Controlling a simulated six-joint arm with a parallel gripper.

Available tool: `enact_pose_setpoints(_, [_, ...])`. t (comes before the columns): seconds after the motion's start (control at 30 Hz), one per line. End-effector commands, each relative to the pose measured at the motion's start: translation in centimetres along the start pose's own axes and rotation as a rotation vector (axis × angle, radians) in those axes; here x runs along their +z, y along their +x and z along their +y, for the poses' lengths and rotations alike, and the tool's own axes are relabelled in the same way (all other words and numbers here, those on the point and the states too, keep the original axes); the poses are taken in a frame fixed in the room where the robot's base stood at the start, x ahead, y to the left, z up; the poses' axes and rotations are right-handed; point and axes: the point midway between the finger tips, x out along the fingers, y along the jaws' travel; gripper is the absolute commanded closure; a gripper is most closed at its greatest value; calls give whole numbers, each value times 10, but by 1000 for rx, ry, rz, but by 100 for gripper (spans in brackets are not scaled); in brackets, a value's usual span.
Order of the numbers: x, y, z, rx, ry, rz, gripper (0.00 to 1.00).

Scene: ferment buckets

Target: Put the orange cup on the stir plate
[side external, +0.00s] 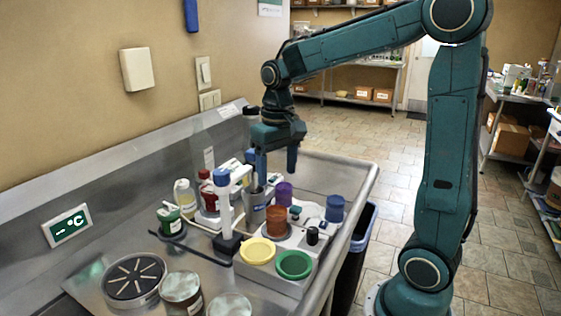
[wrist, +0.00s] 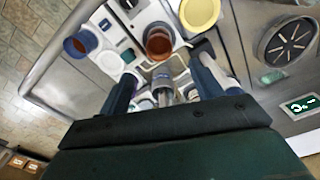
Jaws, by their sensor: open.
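The orange cup (side external: 277,222) stands upright and open-topped near the middle of the bench. It also shows in the wrist view (wrist: 158,43), just beyond my fingertips. It appears to rest on a pale flat unit with a round grey top and a black knob, which looks like the stir plate (side external: 297,242). The contact under the cup is partly hidden. My gripper (side external: 277,163) is open and empty, pointing down above and behind the cup, apart from it. In the wrist view its fingers (wrist: 163,75) straddle a grey metal cylinder (wrist: 162,88) below.
A purple cup (side external: 284,193) and a blue cup (side external: 335,208) stand close by. A yellow dish (side external: 257,251) and a green dish (side external: 294,265) sit in front. A blue-topped post (side external: 223,200) and a red bottle (side external: 207,192) stand left. The bench edge is at right.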

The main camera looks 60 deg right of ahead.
Motion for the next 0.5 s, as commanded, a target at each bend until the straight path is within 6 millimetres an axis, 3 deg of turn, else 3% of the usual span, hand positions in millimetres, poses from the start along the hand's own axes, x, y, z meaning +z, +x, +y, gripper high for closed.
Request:
enact_pose_setpoints(0.27, [37,-22,-10,-16,-79,100,35])
enact_pose_setpoints(0.5, [83,-36,-18,-38,-175,218,35])
